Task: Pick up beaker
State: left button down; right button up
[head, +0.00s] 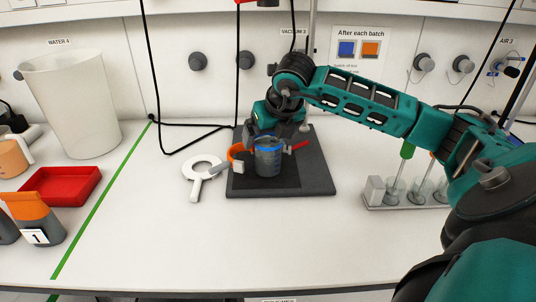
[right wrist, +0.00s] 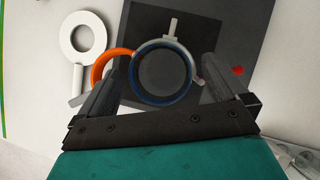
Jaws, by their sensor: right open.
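The beaker (head: 268,160) is a small grey, see-through cup with a blue rim. It stands upright on the dark base plate (head: 315,180) of a stand. My right gripper (head: 266,137) is at the beaker, pointing down from behind it. In the right wrist view the beaker (right wrist: 163,75) shows from above between the two spread black fingers, with an orange curved piece (right wrist: 106,68) beside it near the left finger. The gripper is open. I cannot tell whether a finger touches the beaker. My left gripper is not in view.
A white ring with a handle (head: 196,190) lies left of the plate. A rack with glass flasks (head: 376,192) stands at the right. A large white container (head: 72,105), a red tray (head: 82,183) and an orange-topped container (head: 35,212) are at the left. The front counter is clear.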

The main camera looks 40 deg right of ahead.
jog(key=shift+r, duration=0.1)
jog(key=c, duration=1.7)
jog(key=shift+a+r, duration=0.1)
jog(key=shift+r, duration=0.05)
jog(key=shift+s+a+r, duration=1.25)
jog(key=shift+s+a, duration=0.25)
jog(key=shift+s, duration=0.25)
jog(key=shift+s+a+r, duration=1.3)
jog(key=shift+s+a, duration=0.15)
jog(key=shift+s, duration=0.3)
jog(key=shift+s+a+r, duration=1.25)
jog(key=shift+s+a, duration=0.25)
jog(key=shift+s, duration=0.25)
